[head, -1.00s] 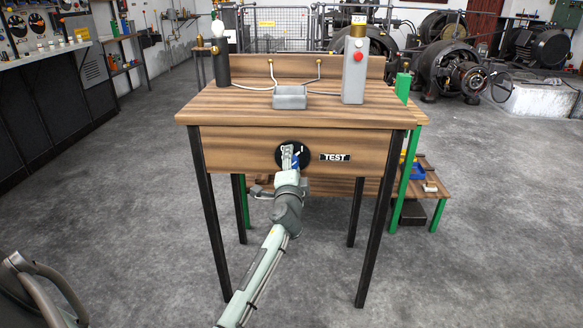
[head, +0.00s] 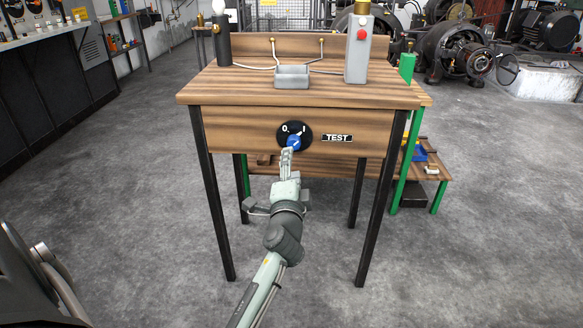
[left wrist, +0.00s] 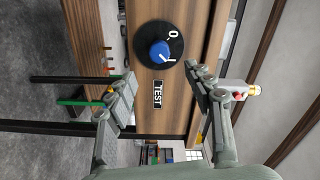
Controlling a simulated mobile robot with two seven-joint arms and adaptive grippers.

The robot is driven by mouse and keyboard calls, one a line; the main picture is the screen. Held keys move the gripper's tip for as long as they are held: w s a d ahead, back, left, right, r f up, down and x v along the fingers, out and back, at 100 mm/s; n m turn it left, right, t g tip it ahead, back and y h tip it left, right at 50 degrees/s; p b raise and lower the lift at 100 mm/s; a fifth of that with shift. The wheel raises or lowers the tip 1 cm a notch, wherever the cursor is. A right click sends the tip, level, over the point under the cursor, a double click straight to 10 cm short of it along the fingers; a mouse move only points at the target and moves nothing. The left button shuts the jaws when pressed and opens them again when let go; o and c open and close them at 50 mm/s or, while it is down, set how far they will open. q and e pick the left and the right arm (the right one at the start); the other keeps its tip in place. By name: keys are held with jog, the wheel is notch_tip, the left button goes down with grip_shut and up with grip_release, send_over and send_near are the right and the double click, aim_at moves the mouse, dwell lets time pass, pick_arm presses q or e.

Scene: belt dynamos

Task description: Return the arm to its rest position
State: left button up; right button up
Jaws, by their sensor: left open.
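My left gripper (head: 287,160) is in front of the wooden test bench (head: 225,152), just below and nearer than the rotary switch. In the left wrist view its two fingers (left wrist: 165,100) stand wide apart with nothing between them. The switch has a black round plate (head: 305,140) marked 0 and I, with a blue knob (head: 294,143) that also shows in the left wrist view (left wrist: 160,51). The knob's white line points toward the I mark. The gripper looks clear of the knob. My right gripper is not in view.
A TEST label (head: 337,138) sits right of the switch. On the bench top are a grey tray (head: 292,83), a grey box with a red button (head: 357,50) and a black lamp post (head: 222,40). A green-legged shelf (head: 440,178) stands behind. Open floor lies around the bench.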

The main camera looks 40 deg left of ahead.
pick_arm(q)
jog(key=s+d+f+n+g+h, duration=0.1)
jog(key=s+f+n+g+h, duration=0.3)
jog(key=f, duration=0.7)
jog(key=s+d+f+g, duration=0.2)
jog(key=s+f, duration=0.4)
jog(key=f, duration=0.5)
jog(key=s+d+f+n+g+h, duration=0.1)
jog(key=s+d+f+g+h, duration=0.1)
jog(key=s+f, duration=0.5)
jog(key=s+d+f+n+g+h, duration=0.2)
jog(key=s+d+f+g, duration=0.2)
jog(key=s+f, duration=0.3)
jog(key=s+d, duration=0.1)
jog(key=s, duration=0.2)
jog(key=shift+s+f, duration=0.2)
jog(key=shift+s, duration=0.2)
